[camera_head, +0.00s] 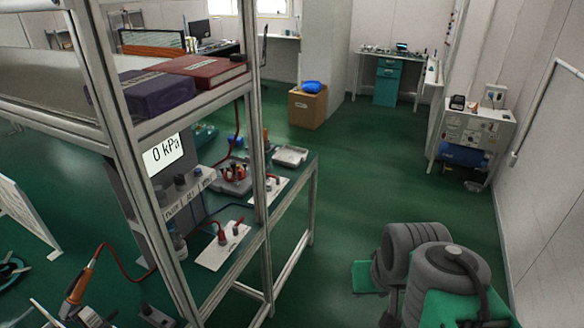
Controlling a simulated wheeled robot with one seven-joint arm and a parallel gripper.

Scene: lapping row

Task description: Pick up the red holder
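A small red part (236,171) sits on a dark, low device on the green-topped bench (290,188), behind the rack's front post. It may be the red holder, but it is too small to tell. A dark red book-like box (203,70) lies on the upper shelf beside a purple one (158,92). My gripper's fingers do not show. Grey rounded links at the lower right appear to be my own arm, well apart from the bench.
A metal rack post (258,140) stands in front of the bench. White plates with red fittings (224,244) and a grey tray (290,156) are on the bench. A cardboard box (307,107) stands farther back.

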